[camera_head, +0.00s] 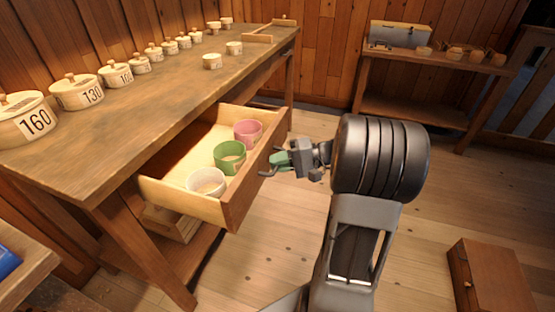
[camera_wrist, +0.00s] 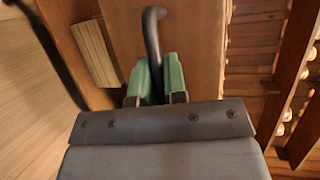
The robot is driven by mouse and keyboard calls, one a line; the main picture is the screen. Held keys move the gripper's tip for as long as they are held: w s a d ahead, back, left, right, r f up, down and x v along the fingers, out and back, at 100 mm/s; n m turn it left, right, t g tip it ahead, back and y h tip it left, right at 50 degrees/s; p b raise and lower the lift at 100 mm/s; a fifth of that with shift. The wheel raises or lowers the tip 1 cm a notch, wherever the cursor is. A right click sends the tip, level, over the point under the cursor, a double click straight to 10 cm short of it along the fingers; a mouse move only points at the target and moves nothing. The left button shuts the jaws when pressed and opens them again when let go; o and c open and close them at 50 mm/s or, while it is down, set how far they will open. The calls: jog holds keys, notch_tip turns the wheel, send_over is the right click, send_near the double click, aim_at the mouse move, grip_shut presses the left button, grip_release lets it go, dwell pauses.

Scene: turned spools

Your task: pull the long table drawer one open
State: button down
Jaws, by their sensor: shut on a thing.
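The long table (camera_head: 150,95) runs along the left in the head view. Its drawer (camera_head: 232,205) stands pulled out toward the right. Inside it are a white cup (camera_head: 206,183), a green cup (camera_head: 229,157) and a pink cup (camera_head: 247,132). My gripper (camera_head: 279,161) is at the drawer's front face, shut on the dark bar handle (camera_head: 267,172). In the wrist view, the green fingers of my gripper (camera_wrist: 157,82) are on both sides of the curved handle (camera_wrist: 152,30), with the wooden drawer front (camera_wrist: 195,45) behind it.
Numbered lidded pots, among them one marked 160 (camera_head: 27,118), line the table top. A side table (camera_head: 445,62) with a grey box (camera_head: 398,35) stands at the back right. A brown wooden box (camera_head: 492,277) is on the floor at lower right. Floor right of the drawer is mostly clear.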

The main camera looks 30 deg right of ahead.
jog(key=shift+s, duration=0.1)
jog(key=c, duration=1.2)
grip_release()
jog(key=p+v, duration=0.3)
jog(key=v, duration=1)
jog(key=shift+s+d, duration=0.15)
jog(key=shift+d, duration=0.15)
jog(key=s+a+r+n+g+h+p, duration=0.1)
jog(key=s+a+r+n+h+p, duration=0.1)
jog(key=a+r+h+p, duration=0.2)
jog(key=s+a+r+n+g+h+p, duration=0.1)
jog(key=a+r+h+p, duration=0.4)
jog(key=a+r+p, duration=0.5)
jog(key=s+a+r+n+h+p, duration=0.2)
jog(key=a+r+h+p, duration=0.3)
jog(key=r+p, duration=0.5)
jog(key=shift+s+a+r+n+g+p, duration=0.15)
jog(key=shift+a+n+g+p, duration=0.1)
jog(key=shift+a+p, duration=0.45)
jog(key=shift+s+a+r+n+g+p, duration=0.15)
jog(key=shift+a+n+p, duration=0.1)
jog(key=shift+a+p, duration=0.45)
